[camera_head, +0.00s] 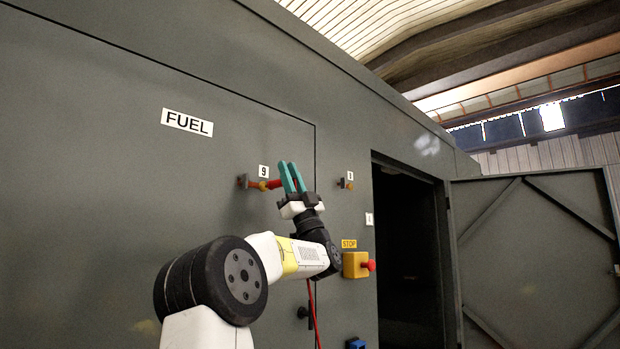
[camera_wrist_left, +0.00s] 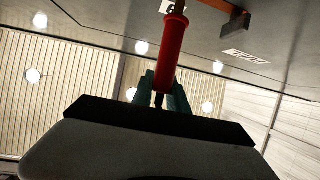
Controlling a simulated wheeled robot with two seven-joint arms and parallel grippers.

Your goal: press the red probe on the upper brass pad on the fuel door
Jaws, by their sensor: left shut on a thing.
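My left gripper (camera_head: 290,178) has teal fingers shut on the red probe (camera_head: 275,184), in front of the grey fuel door (camera_head: 150,230). The probe points left, its tip end by a small brass-coloured piece (camera_head: 262,185) below the "9" label. In the left wrist view the red probe (camera_wrist_left: 170,50) stands up from between the teal fingers (camera_wrist_left: 160,92), its far end at the top edge of the picture. I cannot tell whether the tip touches brass. A lower pad is not clearly visible. My right gripper is not in view.
A dark bracket (camera_head: 243,181) sits just left of the brass piece. Another small fitting (camera_head: 346,184) is right of the gripper. A yellow stop box (camera_head: 356,264) with a red button is lower right. A red cable (camera_head: 313,315) hangs below my arm. An open doorway (camera_head: 408,250) is at right.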

